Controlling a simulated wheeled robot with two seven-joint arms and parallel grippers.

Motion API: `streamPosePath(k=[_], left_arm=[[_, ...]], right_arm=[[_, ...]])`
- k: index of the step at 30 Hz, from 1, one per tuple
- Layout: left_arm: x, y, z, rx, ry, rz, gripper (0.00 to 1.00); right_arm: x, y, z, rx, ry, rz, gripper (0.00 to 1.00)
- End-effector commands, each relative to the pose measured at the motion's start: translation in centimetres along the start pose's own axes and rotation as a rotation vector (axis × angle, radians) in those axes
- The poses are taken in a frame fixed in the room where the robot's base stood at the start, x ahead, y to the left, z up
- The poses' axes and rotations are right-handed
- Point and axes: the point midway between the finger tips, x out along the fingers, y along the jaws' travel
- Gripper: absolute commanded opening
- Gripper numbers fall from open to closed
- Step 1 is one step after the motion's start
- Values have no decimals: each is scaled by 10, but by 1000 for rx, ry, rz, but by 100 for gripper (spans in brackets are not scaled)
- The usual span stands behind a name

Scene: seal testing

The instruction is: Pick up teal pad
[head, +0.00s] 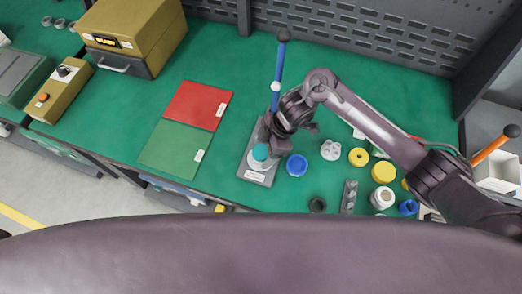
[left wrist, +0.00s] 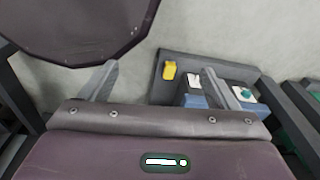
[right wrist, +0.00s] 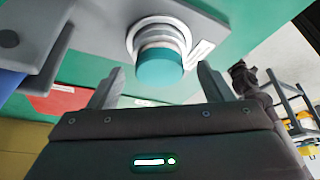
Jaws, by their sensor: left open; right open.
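The teal pad (head: 260,152) is a short round cylinder at the grey press stand (head: 255,172) on the green bench. In the right wrist view the teal pad (right wrist: 160,68) sits below a pale ringed collar, between and just beyond the fingertips. My right gripper (head: 272,143) is open beside the stand, and its open fingers (right wrist: 155,82) show a gap around the pad. I cannot tell whether either finger touches it. My left gripper (left wrist: 160,72) is open and empty, and does not show in the head view.
A blue lever (head: 278,80) rises behind the stand. A blue ring (head: 297,165), yellow rings (head: 383,172) and other small parts lie to the right. Red (head: 198,105) and green (head: 174,149) mats lie left. A yellow box (head: 135,30) stands at the back left.

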Motion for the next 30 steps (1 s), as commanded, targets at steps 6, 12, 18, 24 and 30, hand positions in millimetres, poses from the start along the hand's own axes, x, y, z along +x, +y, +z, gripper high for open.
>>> streamPosePath(k=[6,12,18,24,30], left_arm=[[0,1,11,0,-16,1,83],[0,2,17,0,-25,2,83],[0,1,17,1,-25,2,83],[1,1,17,1,-25,2,83],[-1,1,16,2,-25,2,83]], right_arm=[[0,0,0,0,0,0,50],[0,0,0,0,0,0,24],[-1,0,0,0,0,1,21],[-9,1,-4,-3,1,1,21],[-42,2,-16,-5,0,6,21]])
